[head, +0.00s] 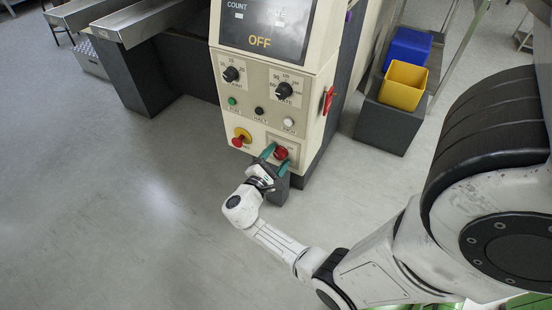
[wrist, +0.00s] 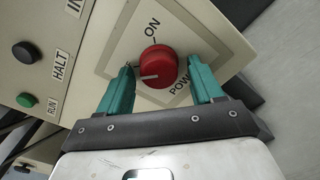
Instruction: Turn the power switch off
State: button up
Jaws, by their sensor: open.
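The power switch is a round red knob (head: 281,153) low on the front of the cream control cabinet (head: 309,92). In the wrist view the knob (wrist: 158,65) sits on a pale plate marked ON above and POWER at lower right. Its white pointer line points left, toward a label mostly hidden behind my left finger. The display (head: 262,28) reads OFF. My gripper (head: 276,160) is open with its teal fingers on either side of the knob. In the wrist view my gripper (wrist: 160,73) shows narrow gaps beside the knob; I cannot tell whether either finger touches it.
Green run (head: 232,101), black halt (head: 259,111) and white inch (head: 288,122) buttons sit above the switch. A red-and-yellow stop button (head: 240,138) is left of it. Blue (head: 407,48) and yellow (head: 403,85) bins stand at right. Floor at left is clear.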

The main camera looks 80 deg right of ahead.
jog(key=shift+a, duration=0.1)
jog(key=p+v, duration=0.1)
jog(key=v, duration=0.9)
jog(key=shift+a, duration=0.3)
jog(key=shift+w, duration=0.15)
jog(key=s+a+f+m+y, duration=0.35)
jog(key=s+m+y, duration=0.25)
jog(key=s+y, duration=0.2)
jog(key=a+r+t+y, duration=0.2)
jog(key=a+y, duration=0.3)
jog(key=a, duration=0.2)
jog(key=a+r+t+y, duration=0.3)
jog(key=a+y, duration=0.1)
jog(key=a, duration=0.3)
notch_tip(320, 180, up, 23)
jog(key=p, duration=2.2)
jog(key=shift+s+a+f+m+p, duration=0.25)
jog(key=shift+s+a+m+p, duration=0.1)
jog(key=shift+s+a+m, duration=0.1)
